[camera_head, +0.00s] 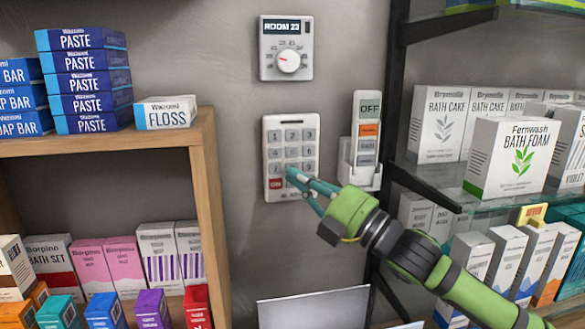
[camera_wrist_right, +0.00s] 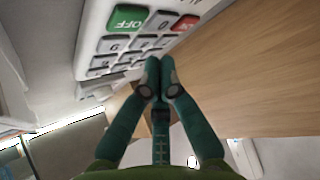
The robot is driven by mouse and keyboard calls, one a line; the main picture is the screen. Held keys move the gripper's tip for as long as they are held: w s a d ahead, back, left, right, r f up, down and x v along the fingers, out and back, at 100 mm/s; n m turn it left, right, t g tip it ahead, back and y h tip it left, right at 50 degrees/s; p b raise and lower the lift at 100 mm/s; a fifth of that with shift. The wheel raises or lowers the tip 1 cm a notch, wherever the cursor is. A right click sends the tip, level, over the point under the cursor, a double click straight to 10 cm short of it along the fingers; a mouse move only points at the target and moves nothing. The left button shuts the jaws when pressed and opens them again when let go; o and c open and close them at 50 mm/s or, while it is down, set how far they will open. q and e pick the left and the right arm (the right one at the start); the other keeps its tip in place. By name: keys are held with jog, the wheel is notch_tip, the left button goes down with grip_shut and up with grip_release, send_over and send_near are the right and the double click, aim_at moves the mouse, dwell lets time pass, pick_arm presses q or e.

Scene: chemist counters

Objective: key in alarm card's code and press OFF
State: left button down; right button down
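A white wall keypad (camera_head: 290,122) with grey keys hangs in the middle of the head view. A red key (camera_head: 275,184) shows at its lower left. In the wrist view, the keypad's edge (camera_wrist_right: 88,45) shows close up, with a green OFF key (camera_wrist_right: 128,18) and a red key (camera_wrist_right: 187,21). My right gripper (camera_head: 291,173) is over the lower keys and hides some, including the OFF key in the head view. Its fingers (camera_wrist_right: 160,64) are together and empty; I cannot tell whether they touch a key. No readable alarm card shows. My left gripper is not in view.
A remote with an OFF label (camera_head: 368,108) stands in a white wall holder (camera_head: 360,178) close right of the keypad. Box-filled shelves flank both sides; a pale blank panel (camera_head: 312,309) stands below.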

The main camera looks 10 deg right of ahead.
jog(key=shift+w+p, duration=0.4)
jog(key=shift+w, duration=0.05)
jog(key=shift+w+p, duration=0.3)
dwell(0.6)
jog(key=shift+s, duration=0.1)
jog(key=shift+s+f, duration=0.1)
jog(key=shift+s, duration=0.55)
jog(key=shift+s+b, duration=1.1)
jog(key=shift+s, duration=1.35)
